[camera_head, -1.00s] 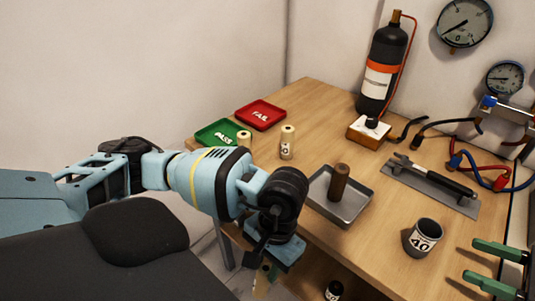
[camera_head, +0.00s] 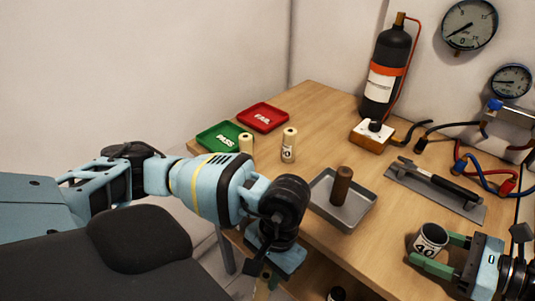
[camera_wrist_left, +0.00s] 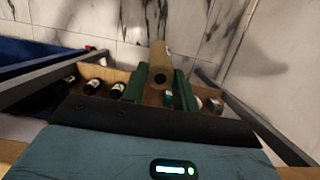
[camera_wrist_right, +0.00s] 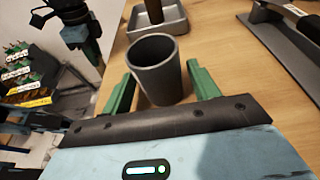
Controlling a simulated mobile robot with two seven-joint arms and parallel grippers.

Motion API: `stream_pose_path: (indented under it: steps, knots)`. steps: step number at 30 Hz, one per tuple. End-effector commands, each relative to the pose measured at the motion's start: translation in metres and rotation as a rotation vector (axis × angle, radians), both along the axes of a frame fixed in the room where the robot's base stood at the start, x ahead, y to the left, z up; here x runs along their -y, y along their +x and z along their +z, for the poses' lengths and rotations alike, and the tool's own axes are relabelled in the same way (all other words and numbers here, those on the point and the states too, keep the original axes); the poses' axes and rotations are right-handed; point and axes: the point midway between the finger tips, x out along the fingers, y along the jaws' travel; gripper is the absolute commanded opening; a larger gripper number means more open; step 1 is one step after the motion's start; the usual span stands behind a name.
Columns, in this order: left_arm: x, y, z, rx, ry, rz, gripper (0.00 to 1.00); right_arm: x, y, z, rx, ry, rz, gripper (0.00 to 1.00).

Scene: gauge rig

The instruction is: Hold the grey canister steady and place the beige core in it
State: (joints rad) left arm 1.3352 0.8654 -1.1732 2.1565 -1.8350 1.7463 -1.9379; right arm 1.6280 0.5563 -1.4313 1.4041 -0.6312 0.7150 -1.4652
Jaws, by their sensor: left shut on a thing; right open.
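The grey canister (camera_head: 428,237) stands upright at the table's right front, labelled 40. In the right wrist view the canister (camera_wrist_right: 158,72) is open-topped, and its inside looks empty. My right gripper (camera_head: 432,249) is open, a finger on either side of the canister, with a visible gap at the right finger in the wrist view. My left gripper (camera_wrist_left: 162,83) is shut on a beige core (camera_wrist_left: 160,58), which shows an end with a dark hole. In the head view this core (camera_head: 262,288) hangs low off the table's front edge, mostly hidden by my arm.
Another beige core (camera_head: 289,146) stands on the table, and one more (camera_head: 246,141) near the green PASS tray (camera_head: 222,137). A grey tray (camera_head: 361,212) holding a brown cylinder (camera_head: 342,184) lies between my arms. A tool on a grey plate (camera_head: 466,208) lies behind the canister.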

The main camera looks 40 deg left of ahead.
Motion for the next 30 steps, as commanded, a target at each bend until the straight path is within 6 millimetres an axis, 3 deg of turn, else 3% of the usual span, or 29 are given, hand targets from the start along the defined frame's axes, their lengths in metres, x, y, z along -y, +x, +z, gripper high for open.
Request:
stream_pose_path:
  steps: [9, 16, 30]
  knots:
    - [0.0001, 0.0, -0.0001, 0.0, 0.0, 0.0, 0.0, -0.0017, 0.0001, -0.0001, 0.0, 0.001, 0.0, 0.6]
    - [0.0001, 0.0, -0.0001, 0.0, 0.0, 0.0, 0.0, -0.0015, 0.0001, -0.0002, 0.0, 0.0, 0.0, 0.33]
    - [0.0067, 0.0035, 0.002, 0.003, -0.002, -0.01, 0.0, -0.0014, 0.0002, -0.0001, 0.0, 0.0, 0.0, 0.32]
